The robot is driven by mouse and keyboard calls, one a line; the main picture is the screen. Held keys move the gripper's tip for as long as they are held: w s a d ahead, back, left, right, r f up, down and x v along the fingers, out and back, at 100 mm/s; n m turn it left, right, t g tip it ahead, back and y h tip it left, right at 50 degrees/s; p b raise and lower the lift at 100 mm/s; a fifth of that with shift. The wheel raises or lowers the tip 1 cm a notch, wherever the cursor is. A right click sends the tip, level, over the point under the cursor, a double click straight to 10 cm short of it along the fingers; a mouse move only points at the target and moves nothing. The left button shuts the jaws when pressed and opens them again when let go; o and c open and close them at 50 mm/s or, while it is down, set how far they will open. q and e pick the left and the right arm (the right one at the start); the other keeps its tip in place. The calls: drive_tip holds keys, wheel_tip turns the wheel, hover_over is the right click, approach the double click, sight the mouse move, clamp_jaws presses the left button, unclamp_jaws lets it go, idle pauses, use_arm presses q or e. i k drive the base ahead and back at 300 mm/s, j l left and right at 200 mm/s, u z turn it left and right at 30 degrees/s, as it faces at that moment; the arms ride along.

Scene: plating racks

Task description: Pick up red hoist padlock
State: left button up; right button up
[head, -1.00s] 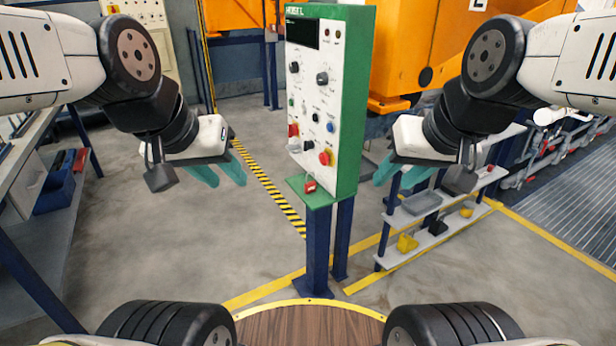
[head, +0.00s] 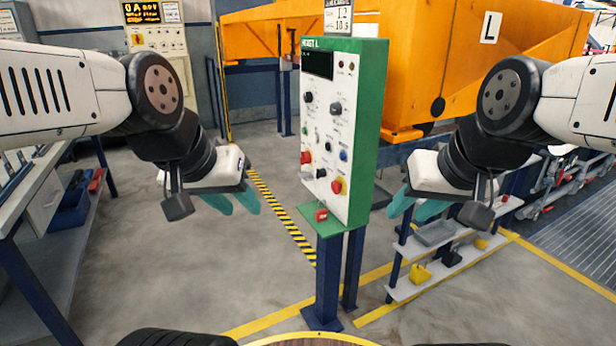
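The red padlock (head: 321,214) sits at the foot of the control panel, on the small green ledge (head: 333,227) of the green-edged hoist panel (head: 334,150). My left gripper (head: 238,203) has teal fingers and hangs to the left of the padlock, apart from it. Its two fingers show a gap with nothing between them. My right gripper (head: 408,207) is to the right of the panel, also apart from the padlock. Its teal fingers overlap in this view, partly hiding the gap.
The panel stands on dark blue posts (head: 328,280). A low shelf (head: 450,258) with yellow and dark bins is at the right. A workbench (head: 35,190) stands at the left. An orange machine (head: 480,60) is behind. The floor between bench and panel is clear.

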sight(322, 214)
drive_tip(key=i+j, duration=0.15)
drive_tip(key=j, duration=0.2)
drive_tip(key=i+j+z, duration=0.15)
drive_tip(key=j, duration=0.6)
drive_tip(key=i+j+z, duration=0.1)
drive_tip(key=j, duration=0.3)
drive_tip(key=i, duration=0.1)
